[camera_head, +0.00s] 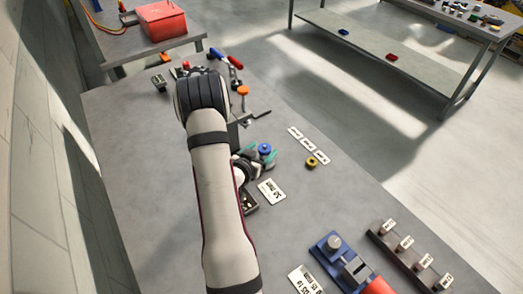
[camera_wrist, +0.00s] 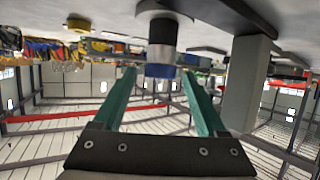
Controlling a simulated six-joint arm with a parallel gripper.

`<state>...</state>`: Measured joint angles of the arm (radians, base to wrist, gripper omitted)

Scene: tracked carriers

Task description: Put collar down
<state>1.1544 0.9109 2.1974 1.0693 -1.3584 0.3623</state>
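My gripper (camera_head: 262,150) is low over the grey bench in the head view, its teal fingers pointing right. In the wrist view my gripper (camera_wrist: 160,72) has its fingers spread apart. A short round stack with a blue end, a white band and a dark part (camera_wrist: 162,50) is between or just beyond the fingertips, with a gap on each side. Its blue top (camera_head: 265,148) shows between the fingers in the head view. A yellow ring (camera_head: 311,161) lies on the bench to the right. I cannot tell which piece is the collar.
Three white labels (camera_head: 309,145) lie beyond the gripper, and a larger white card (camera_head: 271,191) lies nearer. A blue fixture (camera_head: 335,262) and a dark rack of labelled pieces (camera_head: 410,255) stand at front right. Red and blue tools (camera_head: 233,66) lie at the back.

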